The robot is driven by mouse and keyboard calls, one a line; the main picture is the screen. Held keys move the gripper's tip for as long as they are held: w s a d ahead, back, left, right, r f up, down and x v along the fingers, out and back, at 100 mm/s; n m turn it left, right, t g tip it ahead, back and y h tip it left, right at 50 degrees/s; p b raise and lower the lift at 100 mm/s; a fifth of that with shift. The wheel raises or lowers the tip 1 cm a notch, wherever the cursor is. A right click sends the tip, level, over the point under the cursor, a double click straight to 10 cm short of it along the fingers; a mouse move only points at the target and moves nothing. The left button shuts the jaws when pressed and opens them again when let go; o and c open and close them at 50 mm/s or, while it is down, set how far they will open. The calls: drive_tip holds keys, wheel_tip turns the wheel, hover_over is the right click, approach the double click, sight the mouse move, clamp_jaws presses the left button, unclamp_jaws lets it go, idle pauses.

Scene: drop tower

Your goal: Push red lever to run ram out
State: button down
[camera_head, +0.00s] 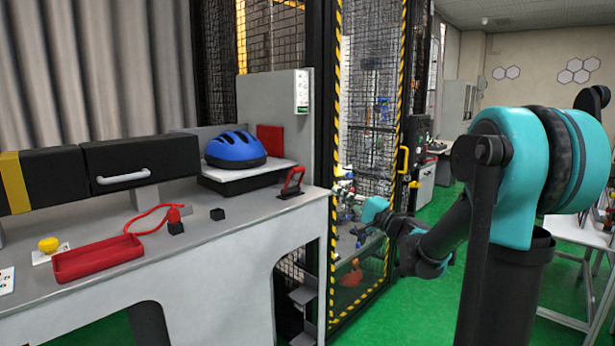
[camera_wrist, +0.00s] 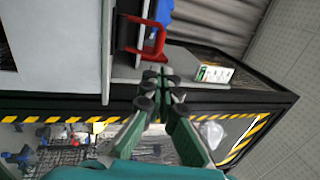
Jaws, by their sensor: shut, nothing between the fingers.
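The red lever (camera_head: 293,180) stands on a dark base at the right end of the grey counter (camera_head: 240,222). Its handle leans up and to the right. In the wrist view the red lever (camera_wrist: 153,42) shows as an open red frame just above my fingertips, with a gap in the picture. My gripper (camera_wrist: 159,76) is shut and empty, its dark fingertips together. In the head view my arm's end is to the right of the counter edge, in front of the cage, and the fingers cannot be made out clearly. The ram cannot be identified.
A blue helmet (camera_head: 235,148) sits on a raised plate behind the lever. A red tray (camera_head: 97,258), a yellow knob (camera_head: 49,244) and a red-handled item on a cord (camera_head: 173,214) lie to the left. The cage with striped posts (camera_head: 334,170) stands beside the counter.

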sight(301, 170)
drive_tip(key=shift+a, duration=0.1)
drive_tip(key=x, duration=1.4)
drive_tip(key=shift+r, duration=0.1)
